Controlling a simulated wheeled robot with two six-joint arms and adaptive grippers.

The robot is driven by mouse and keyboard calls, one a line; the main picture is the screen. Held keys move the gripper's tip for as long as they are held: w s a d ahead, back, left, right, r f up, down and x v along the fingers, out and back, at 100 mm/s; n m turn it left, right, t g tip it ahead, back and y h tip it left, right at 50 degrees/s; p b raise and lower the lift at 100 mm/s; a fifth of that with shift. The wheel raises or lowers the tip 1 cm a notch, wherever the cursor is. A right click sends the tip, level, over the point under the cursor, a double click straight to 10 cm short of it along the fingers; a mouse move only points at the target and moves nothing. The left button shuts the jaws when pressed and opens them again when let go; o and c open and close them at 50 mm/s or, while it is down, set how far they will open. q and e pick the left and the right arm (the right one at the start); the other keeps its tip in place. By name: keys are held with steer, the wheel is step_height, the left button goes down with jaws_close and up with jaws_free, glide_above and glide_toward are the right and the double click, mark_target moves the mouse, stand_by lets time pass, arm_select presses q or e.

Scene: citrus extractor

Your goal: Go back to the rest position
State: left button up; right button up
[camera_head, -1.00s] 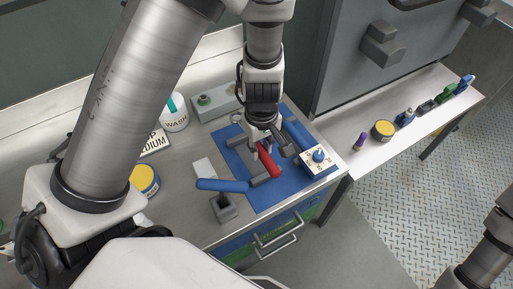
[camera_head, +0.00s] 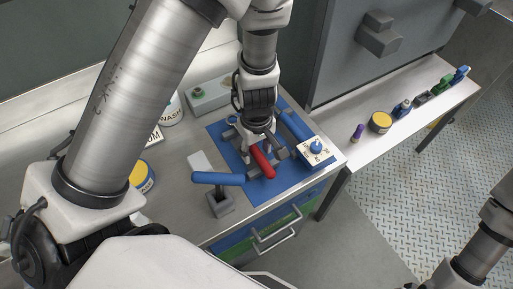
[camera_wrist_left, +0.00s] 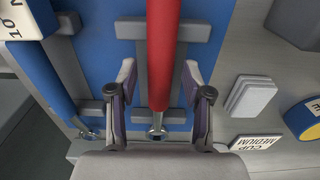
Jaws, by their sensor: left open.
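My left gripper (camera_head: 258,150) hangs over the blue mat (camera_head: 219,133) at the red handle (camera_head: 262,164). In the left wrist view, the fingers of my left gripper (camera_wrist_left: 161,95) are spread apart, one on each side of the red handle (camera_wrist_left: 163,50). Both fingers appear clear of it. The handle ends in a metal tip between the finger bases. In the head view, my arm and wrist cover the handle's far end. Only part of my right arm shows at the lower right, and its gripper is out of view.
A blue-handled lever (camera_head: 218,179) stands near the bench's front edge. A yellow tin (camera_head: 142,177) is left. The right shelf holds several small items.

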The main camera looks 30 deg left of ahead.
arm_select(q)
steer(key=r+p, duration=0.1)
steer(key=r, duration=0.4)
steer(key=r+p, duration=0.1)
steer(key=r, duration=0.2)
steer(key=shift+a+p, duration=0.3)
steer(key=shift+f, duration=0.1)
